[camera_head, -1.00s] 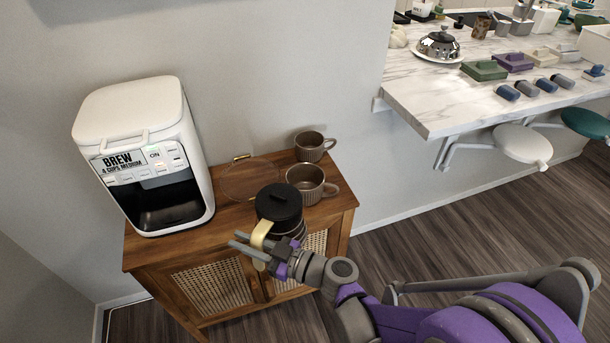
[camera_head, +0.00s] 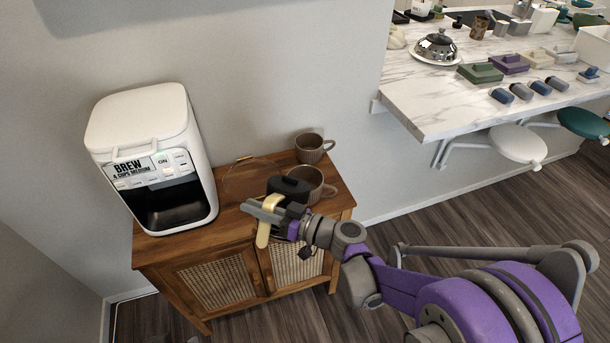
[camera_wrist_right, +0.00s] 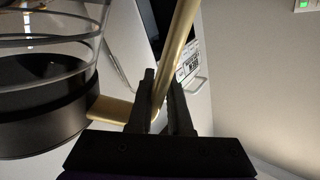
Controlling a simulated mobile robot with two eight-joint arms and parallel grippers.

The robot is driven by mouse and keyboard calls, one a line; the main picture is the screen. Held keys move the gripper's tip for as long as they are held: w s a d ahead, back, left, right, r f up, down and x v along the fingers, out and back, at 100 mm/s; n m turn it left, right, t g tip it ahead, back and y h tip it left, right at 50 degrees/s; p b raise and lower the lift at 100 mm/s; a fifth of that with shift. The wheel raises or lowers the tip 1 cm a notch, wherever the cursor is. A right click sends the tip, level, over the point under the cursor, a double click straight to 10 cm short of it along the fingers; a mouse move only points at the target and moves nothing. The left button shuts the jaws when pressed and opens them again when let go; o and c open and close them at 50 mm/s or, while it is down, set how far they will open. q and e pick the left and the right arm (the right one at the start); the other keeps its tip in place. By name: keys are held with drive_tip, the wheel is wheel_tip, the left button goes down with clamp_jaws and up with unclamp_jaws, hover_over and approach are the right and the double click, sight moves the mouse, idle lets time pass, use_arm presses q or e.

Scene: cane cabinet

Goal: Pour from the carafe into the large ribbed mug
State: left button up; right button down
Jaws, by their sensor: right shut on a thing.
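The carafe has a black lid (camera_head: 288,186) and a gold handle (camera_head: 266,222). My right gripper (camera_head: 263,210) is shut on this handle. The carafe is in front of the nearer ribbed brown mug (camera_head: 316,179), hides part of it, and overlaps it in the picture; I cannot tell the gap between them. The wrist view shows the carafe's clear glass and black band (camera_wrist_right: 45,105) at the left, with the gold handle (camera_wrist_right: 179,45) between my right gripper's fingers (camera_wrist_right: 166,95). No liquid stream is visible. My left gripper is not in view.
A second, smaller-looking ribbed mug (camera_head: 313,146) stands behind on the wooden cane cabinet (camera_head: 238,235). A white coffee maker (camera_head: 150,125) stands at the left. A marble counter (camera_head: 430,100) is at the right.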

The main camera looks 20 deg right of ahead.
drive_tip(key=w+d+r+m+p, duration=0.3)
drive_tip(key=r+m, duration=0.1)
drive_tip(key=r, duration=0.1)
drive_tip(key=shift+w+m, duration=0.3)
drive_tip(key=shift+m, duration=0.1)
idle(0.3)
